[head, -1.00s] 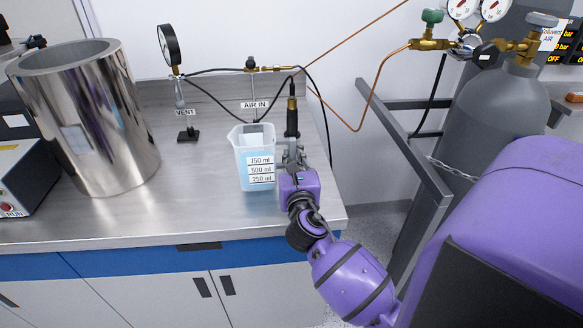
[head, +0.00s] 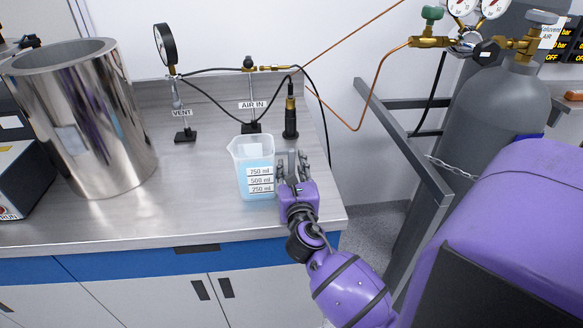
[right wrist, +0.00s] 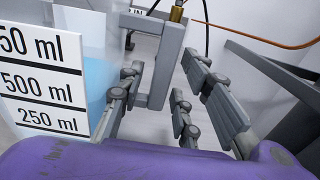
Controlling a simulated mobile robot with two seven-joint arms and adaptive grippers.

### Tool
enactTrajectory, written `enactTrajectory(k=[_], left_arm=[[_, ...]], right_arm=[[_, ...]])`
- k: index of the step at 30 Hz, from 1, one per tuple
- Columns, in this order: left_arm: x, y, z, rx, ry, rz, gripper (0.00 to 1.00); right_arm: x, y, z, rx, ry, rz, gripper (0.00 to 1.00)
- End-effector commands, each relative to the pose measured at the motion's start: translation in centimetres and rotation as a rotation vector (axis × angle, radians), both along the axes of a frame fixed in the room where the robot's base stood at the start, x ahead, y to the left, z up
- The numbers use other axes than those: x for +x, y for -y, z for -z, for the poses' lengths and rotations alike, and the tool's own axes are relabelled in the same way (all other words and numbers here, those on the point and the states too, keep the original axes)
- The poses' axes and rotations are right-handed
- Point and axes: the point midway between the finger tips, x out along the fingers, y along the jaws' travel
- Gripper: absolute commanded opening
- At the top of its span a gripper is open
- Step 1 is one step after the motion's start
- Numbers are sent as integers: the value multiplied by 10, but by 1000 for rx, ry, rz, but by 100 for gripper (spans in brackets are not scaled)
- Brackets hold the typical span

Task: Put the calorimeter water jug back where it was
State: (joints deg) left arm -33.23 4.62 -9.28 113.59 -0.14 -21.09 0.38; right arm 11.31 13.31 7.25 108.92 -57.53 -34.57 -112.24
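The calorimeter water jug (head: 252,172) is clear with pale blue water and a printed volume scale. It stands upright on the steel bench top, near the front right. Its grey handle (right wrist: 159,72) shows in the right wrist view, on the jug's right side. My right gripper (head: 292,164) is right beside the jug. Its fingers are spread, with the handle seen between them and no finger visibly clamping it. The jug's scale (right wrist: 43,82) fills the left of the right wrist view. My left gripper is not in view.
A large steel cylinder vessel (head: 85,125) stands at left. The vent stand (head: 185,135), the air-in stand (head: 251,127) and a black upright fitting (head: 290,122) stand behind the jug. Bare bench top (head: 190,190) lies left of it. A grey gas cylinder (head: 497,118) is at right.

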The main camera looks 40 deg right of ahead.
Motion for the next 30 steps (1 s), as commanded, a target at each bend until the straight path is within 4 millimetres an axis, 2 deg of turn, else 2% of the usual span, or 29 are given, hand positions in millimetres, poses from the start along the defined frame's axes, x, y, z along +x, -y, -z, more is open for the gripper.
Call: enactTrajectory(k=[5, 8, 15, 21, 25, 30], left_arm=[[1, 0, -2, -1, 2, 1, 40], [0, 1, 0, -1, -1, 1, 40], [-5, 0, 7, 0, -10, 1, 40], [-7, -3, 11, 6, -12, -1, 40], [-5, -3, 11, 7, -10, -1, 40], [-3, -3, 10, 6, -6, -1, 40]], right_arm=[[-1, -1, -5, 1, 2, 0, 32], [-13, -8, -1, 0, -2, -1, 32], [-57, -35, -1, 2, -3, 0, 32], [-88, -54, 0, 3, -4, 0, 32], [-98, -61, -2, 1, -2, 0, 32], [-102, -63, -3, 1, 0, 0, 32]])
